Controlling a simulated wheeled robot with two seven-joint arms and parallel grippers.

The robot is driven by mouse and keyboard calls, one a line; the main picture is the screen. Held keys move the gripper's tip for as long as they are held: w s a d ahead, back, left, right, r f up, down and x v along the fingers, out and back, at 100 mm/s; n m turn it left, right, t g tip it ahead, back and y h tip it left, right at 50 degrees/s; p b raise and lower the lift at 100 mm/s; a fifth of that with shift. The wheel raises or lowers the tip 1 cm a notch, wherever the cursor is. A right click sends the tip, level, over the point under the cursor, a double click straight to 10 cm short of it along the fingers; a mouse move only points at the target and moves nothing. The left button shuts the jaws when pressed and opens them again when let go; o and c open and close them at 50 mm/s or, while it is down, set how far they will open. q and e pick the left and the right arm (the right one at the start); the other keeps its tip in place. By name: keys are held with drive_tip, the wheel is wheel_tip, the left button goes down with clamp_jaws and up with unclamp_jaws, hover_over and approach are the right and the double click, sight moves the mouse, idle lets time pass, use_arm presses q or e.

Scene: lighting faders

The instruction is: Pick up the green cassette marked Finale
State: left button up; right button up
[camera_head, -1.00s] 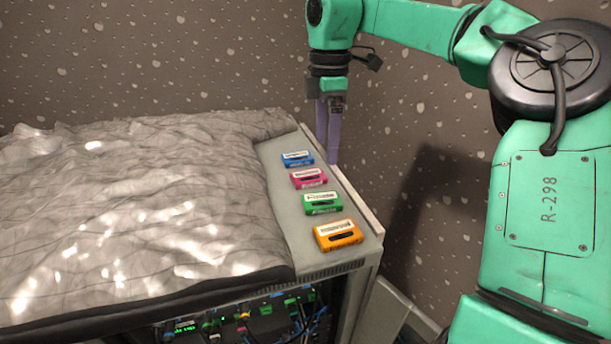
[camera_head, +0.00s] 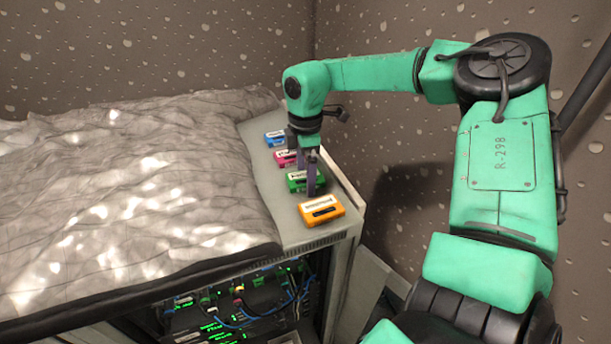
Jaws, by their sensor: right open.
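The green cassette (camera_head: 296,184) lies on the grey strip at the right side of the covered rack, between the pink cassette and the orange one. My right gripper (camera_head: 310,188) points down at the green cassette from above. Its jaws are open, and a finger overlaps the cassette's right part in the picture. I cannot tell whether the fingers touch it. The gripper partly hides the green and pink cassettes, and the marking on the green label is too small to read. My left gripper is not in view.
The orange cassette (camera_head: 321,210) lies just in front, the pink cassette (camera_head: 286,157) and the blue cassette (camera_head: 274,138) behind. A crumpled grey cover (camera_head: 130,190) fills the left. The strip (camera_head: 290,228) has a raised right edge, with a speckled wall beyond.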

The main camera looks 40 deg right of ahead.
drive_tip(key=c, duration=1.4)
drive_tip(key=shift+w, duration=0.1)
